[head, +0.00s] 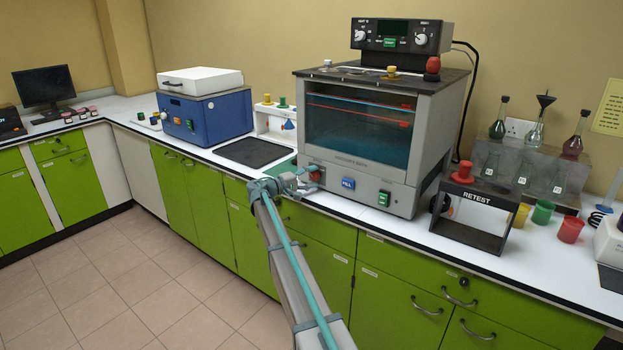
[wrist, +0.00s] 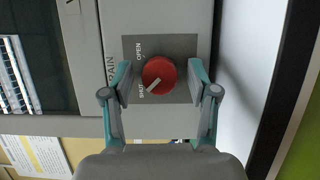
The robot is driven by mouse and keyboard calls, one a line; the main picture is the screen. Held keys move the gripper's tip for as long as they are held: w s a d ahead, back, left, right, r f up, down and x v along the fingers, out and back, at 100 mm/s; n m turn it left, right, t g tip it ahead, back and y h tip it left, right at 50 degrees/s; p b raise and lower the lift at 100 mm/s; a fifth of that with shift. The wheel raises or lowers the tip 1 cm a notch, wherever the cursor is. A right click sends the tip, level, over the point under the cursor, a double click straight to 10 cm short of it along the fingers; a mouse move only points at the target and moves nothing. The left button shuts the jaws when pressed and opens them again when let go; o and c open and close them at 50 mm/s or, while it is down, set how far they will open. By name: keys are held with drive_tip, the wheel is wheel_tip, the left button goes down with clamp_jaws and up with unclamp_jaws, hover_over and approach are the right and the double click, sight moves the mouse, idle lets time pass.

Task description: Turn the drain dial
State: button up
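The drain dial is a round red knob (wrist: 158,73) with a white pointer mark, on a grey plate lettered OPEN and SHUT. The pointer slants to the lower left, toward SHUT. In the head view the red dial (head: 315,174) shows at the lower left of the bath's front panel. My gripper (head: 302,183) is in front of that corner. In the wrist view my gripper's fingers (wrist: 160,83) stand on either side of the dial, with a gap on each side. The gripper is open and empty.
The bath (head: 375,130) holds blue-green liquid behind a window. A blue FILL button (head: 348,183) and a green switch (head: 384,198) sit right of the dial. A RETEST stand (head: 474,219) is farther right. A black mat (head: 252,153) lies on the counter to the left.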

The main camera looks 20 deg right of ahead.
drive_tip(key=shift+a, duration=0.1)
drive_tip(key=s+a, duration=0.1)
drive_tip(key=a, duration=1)
drive_tip(key=shift+s+a, duration=0.25)
drive_tip(key=shift+a, duration=0.1)
